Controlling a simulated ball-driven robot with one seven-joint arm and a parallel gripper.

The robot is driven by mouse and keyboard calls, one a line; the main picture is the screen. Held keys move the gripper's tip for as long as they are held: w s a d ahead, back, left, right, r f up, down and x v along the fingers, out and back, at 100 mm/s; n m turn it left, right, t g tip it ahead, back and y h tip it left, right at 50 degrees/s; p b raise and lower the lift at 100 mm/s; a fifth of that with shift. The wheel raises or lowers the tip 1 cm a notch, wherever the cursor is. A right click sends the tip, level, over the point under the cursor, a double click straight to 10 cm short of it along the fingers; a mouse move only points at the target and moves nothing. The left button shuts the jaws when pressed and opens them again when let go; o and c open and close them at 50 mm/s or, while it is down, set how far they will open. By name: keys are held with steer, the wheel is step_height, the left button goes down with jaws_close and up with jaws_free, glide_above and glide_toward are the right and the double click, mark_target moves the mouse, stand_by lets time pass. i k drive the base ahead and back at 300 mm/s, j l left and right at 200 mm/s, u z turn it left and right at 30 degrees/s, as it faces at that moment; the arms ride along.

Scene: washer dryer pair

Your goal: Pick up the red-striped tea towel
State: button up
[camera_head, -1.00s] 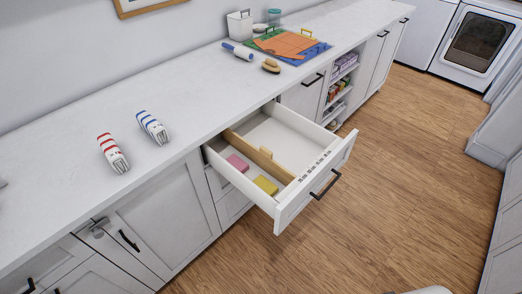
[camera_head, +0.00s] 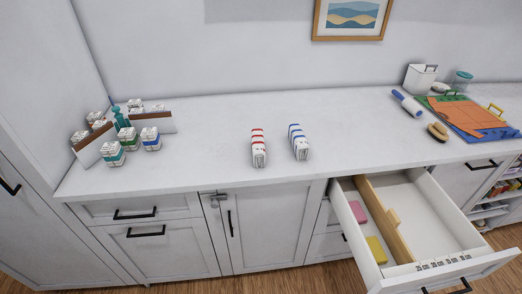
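The red-striped tea towel (camera_head: 258,149) is a folded white bundle with red bands. It lies on the white countertop (camera_head: 215,128) near the middle of the head view, toward the front edge. A similar blue-striped towel (camera_head: 298,142) lies just to its right, a small gap apart. My gripper is not in view.
An open drawer (camera_head: 440,232) juts out at the right, holding a pink block (camera_head: 358,212), a yellow block (camera_head: 376,250) and a wooden divider (camera_head: 385,220). Several folded bundles stand around brown-edged holders (camera_head: 94,146) at the left. A brush (camera_head: 437,131) and roller (camera_head: 407,103) lie at the right.

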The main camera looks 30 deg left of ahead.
mark_target(258, 145)
steer(key=i+j+u, duration=0.1)
steer(key=i+u, duration=0.75)
steer(key=k+l, duration=0.05)
